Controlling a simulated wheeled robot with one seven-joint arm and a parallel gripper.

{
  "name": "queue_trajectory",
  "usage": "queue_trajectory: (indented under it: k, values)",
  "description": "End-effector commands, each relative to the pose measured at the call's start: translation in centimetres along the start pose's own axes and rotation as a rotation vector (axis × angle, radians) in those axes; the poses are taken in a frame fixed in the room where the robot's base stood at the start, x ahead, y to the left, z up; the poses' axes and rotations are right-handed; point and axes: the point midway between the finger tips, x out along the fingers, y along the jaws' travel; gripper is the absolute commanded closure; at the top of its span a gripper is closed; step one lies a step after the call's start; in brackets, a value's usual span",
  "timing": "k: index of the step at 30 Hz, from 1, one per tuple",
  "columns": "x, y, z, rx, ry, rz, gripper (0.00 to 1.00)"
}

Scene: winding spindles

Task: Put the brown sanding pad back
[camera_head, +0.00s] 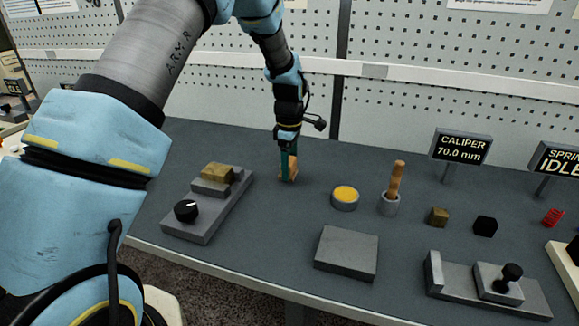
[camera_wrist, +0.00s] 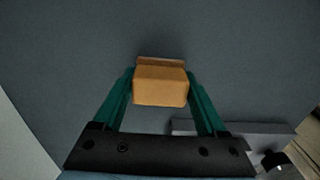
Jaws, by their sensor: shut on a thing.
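The brown sanding pad (camera_wrist: 160,86) is an orange-brown block with a darker strip along its far edge. My gripper (camera_wrist: 160,78) is shut on it, one green finger on each side. In the head view my gripper (camera_head: 288,177) points down at the back of the bench, and the pad (camera_head: 293,167) shows partly behind the fingers. The pad is at or just above the bench top; I cannot tell whether it touches. No marked place for the pad is clear to me in these views.
On the grey bench (camera_head: 285,225), a fixture (camera_head: 205,225) with a black knob and brass block stands left. A yellow-topped round tin (camera_head: 345,197), a cup with a wooden handle (camera_head: 390,204) and a flat grey plate (camera_head: 346,252) are right. A pegboard wall (camera_head: 410,100) rises behind.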

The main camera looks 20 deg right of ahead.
Motion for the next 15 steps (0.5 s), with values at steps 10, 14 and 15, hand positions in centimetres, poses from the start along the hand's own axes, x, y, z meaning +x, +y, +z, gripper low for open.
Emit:
queue_trajectory:
  k: [10,14,15]
  values:
    - [1.4,0.0,0.0,0.0,0.0,0.0,0.86]
    - [1.7,0.0,0.0,0.0,0.0,0.0,0.86]
    - [1.6,0.0,0.0,0.0,0.0,0.001,0.21]
